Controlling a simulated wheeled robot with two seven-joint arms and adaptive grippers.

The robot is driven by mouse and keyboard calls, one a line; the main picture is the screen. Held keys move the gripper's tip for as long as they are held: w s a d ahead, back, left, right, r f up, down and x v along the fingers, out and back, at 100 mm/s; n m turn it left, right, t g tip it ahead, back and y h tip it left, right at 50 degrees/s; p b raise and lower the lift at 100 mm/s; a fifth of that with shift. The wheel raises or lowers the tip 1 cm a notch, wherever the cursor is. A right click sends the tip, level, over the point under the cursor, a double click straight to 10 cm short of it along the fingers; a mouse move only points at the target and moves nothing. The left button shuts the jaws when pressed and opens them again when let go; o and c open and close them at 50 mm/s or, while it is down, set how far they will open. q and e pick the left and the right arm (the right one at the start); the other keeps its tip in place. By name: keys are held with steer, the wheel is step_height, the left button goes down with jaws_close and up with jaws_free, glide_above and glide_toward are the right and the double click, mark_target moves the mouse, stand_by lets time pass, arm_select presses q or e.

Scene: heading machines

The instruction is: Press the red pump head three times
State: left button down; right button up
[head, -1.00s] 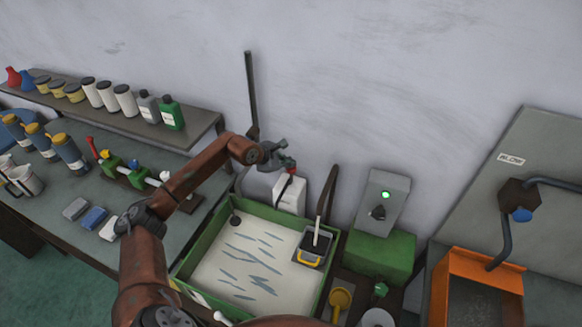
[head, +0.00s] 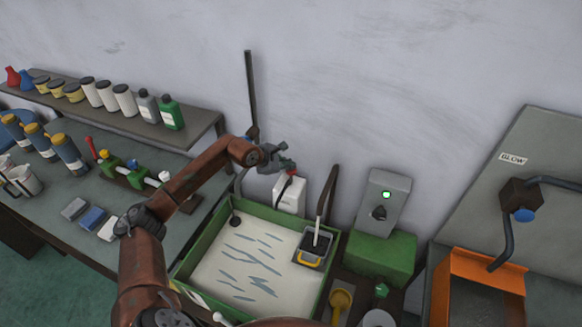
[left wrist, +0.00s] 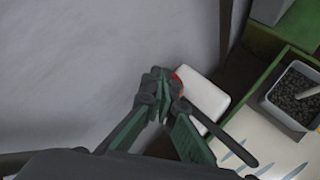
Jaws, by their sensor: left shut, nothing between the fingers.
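The red pump head (head: 292,173) sits on top of a white bottle (head: 289,196) behind the green-rimmed tray. My left gripper (head: 286,165) is shut and empty, with its fingertips at or just above the pump head. In the left wrist view the shut fingertips (left wrist: 158,76) cover much of the red pump head (left wrist: 177,82), of which only an edge shows beside the white bottle (left wrist: 204,98). I cannot tell whether the fingers touch it. My right gripper is not in view.
The green tray (head: 186,262) with a pale liquid lies in front of the bottle, a small dark-filled container (head: 313,247) at its right. A grey dispenser (head: 384,198) on a green base stands further right. The wall is close behind.

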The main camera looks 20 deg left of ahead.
arm_select(q)
steer(key=shift+s+f, duration=0.1)
steer(key=shift+f, duration=0.3)
steer(key=shift+r, duration=0.1)
steer(key=shift+a+r+p, duration=0.1)
steer(key=shift+r+p, duration=0.2)
steer(key=shift+r, duration=1.3)
steer(key=shift+r, duration=0.5)
step_height(320, 180, up, 4)
steer(key=shift+r+p, duration=0.1)
steer(key=shift+p, duration=0.8)
